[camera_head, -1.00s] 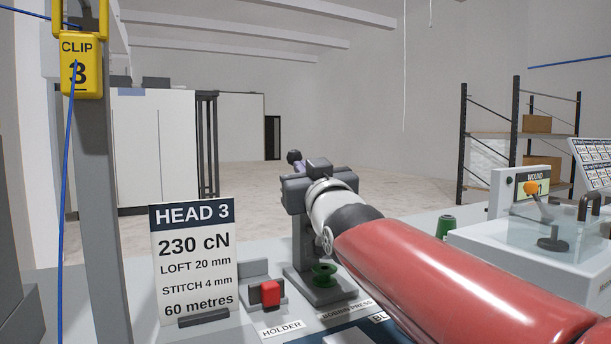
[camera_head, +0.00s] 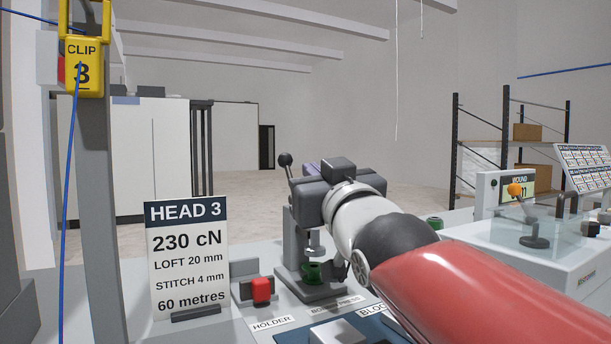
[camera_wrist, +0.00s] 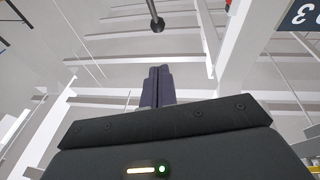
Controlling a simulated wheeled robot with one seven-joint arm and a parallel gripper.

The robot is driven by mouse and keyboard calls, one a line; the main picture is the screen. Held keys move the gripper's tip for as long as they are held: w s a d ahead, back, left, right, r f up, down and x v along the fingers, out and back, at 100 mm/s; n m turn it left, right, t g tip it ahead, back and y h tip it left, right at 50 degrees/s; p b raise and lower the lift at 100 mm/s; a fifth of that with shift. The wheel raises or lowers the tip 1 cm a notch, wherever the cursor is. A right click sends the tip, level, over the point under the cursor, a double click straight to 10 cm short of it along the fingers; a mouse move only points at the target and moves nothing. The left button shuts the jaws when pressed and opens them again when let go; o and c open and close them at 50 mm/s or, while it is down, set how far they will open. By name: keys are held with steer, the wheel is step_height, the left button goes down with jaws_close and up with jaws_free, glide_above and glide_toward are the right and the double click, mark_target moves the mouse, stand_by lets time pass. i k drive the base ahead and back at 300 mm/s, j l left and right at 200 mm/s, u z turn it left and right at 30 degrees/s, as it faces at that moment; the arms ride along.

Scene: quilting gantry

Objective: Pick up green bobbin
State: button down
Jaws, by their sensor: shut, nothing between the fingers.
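A green bobbin (camera_head: 312,272) stands on the base of the grey bobbin press (camera_head: 316,291), beneath its metal plunger (camera_head: 313,243). A second green object (camera_head: 435,223), partly hidden by my arm, shows on the table behind. My gripper (camera_head: 312,168) is above and behind the press top, pointing away from the head camera, its fingers mostly hidden by its own body. In the wrist view the dark fingers (camera_wrist: 157,88) are together and empty. The press lever knob (camera_head: 284,159) is just left of my gripper; a dark-knobbed rod (camera_wrist: 156,24) shows ahead of the fingers.
A clear-covered winder (camera_head: 540,225) is at right. A post with a yellow clip (camera_head: 83,67) rises at far left. My arm covers the front right.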

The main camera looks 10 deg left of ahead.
mark_target(314, 276)
steer(key=k+l, duration=0.7)
steer(key=k, duration=0.2)
